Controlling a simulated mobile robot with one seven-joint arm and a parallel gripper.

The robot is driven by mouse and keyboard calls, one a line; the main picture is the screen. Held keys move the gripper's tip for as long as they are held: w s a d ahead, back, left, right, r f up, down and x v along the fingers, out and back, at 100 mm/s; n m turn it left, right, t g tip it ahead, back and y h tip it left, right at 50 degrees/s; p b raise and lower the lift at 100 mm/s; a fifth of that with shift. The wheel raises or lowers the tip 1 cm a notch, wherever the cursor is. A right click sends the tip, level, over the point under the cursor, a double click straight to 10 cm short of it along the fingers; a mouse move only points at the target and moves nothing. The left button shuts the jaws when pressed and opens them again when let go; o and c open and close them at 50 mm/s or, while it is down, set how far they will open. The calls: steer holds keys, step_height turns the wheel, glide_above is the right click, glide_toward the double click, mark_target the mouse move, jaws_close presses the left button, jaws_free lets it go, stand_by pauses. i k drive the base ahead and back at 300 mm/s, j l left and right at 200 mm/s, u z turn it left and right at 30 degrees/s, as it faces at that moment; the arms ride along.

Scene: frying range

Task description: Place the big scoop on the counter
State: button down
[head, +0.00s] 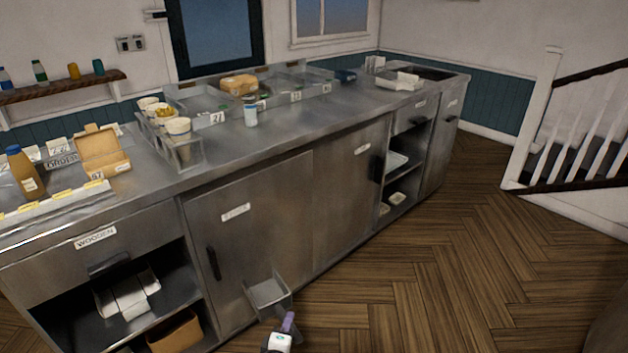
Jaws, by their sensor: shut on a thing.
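The big scoop (268,293) is a grey metal scoop with a purple piece, likely its handle, at its lower right. It is low in the picture, in front of the cabinet door and below the counter top. My gripper (286,326) is at the bottom edge, shut on the scoop at the handle; the fingers are small and hard to make out. The steel counter (335,118) runs from the lower left to the back right.
Metal bins line the back. The counter's middle is bare. Wooden floor (430,250) is clear at right.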

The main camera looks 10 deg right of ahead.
mark_target(336, 113)
steer(key=i+l, duration=0.1)
steer(key=l, duration=0.25)
steer(key=i+l, duration=0.15)
steer(key=l, duration=0.2)
steer(key=i+l, duration=0.1)
steer(key=l, duration=0.25)
steer(key=i+l, duration=0.1)
steer(key=l, duration=0.25)
steer(key=i+l, duration=0.15)
steer(key=l, duration=0.2)
